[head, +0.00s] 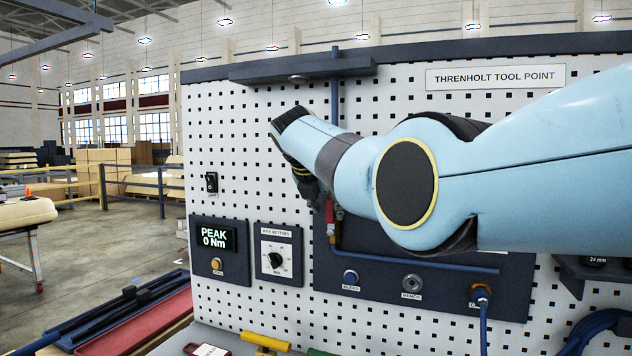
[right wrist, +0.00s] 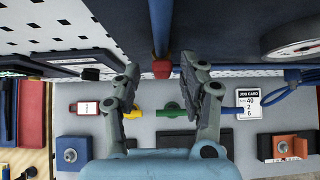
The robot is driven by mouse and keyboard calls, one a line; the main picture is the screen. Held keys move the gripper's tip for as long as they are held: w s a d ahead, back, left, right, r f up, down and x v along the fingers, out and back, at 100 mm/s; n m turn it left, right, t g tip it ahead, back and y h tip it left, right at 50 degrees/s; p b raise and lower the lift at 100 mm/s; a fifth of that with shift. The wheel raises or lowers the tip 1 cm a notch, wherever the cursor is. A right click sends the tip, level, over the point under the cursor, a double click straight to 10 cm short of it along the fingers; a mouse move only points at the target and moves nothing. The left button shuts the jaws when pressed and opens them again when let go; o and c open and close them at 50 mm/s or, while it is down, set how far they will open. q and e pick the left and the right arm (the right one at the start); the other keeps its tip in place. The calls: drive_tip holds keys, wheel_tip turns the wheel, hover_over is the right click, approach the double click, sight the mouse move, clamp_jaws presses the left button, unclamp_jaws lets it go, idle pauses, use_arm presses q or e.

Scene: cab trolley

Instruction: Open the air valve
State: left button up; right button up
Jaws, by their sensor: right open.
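The air valve shows as a small red lever (head: 330,214) on the panel, with a brass-coloured part below it, just right of my right gripper (head: 310,184). My blue arm covers much of the pipework around it. In the right wrist view the red lever (right wrist: 161,69) shows end-on, with the blue pipe (right wrist: 161,25) beyond it. It appears between the two open fingertips of my right gripper (right wrist: 160,76), with gaps on both sides. I cannot tell how far it is from the fingers in depth. My left gripper is not in view.
The white pegboard (head: 400,325) carries a peak display (head: 213,238), a dial (head: 275,261) and a bleed button (head: 350,277). In the right wrist view, yellow (right wrist: 133,114) and green (right wrist: 170,107) tool handles and a job card (right wrist: 249,101) lie on the bench below.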

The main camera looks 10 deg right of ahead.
drive_tip(key=v, duration=1)
drive_tip(key=shift+w, duration=0.1)
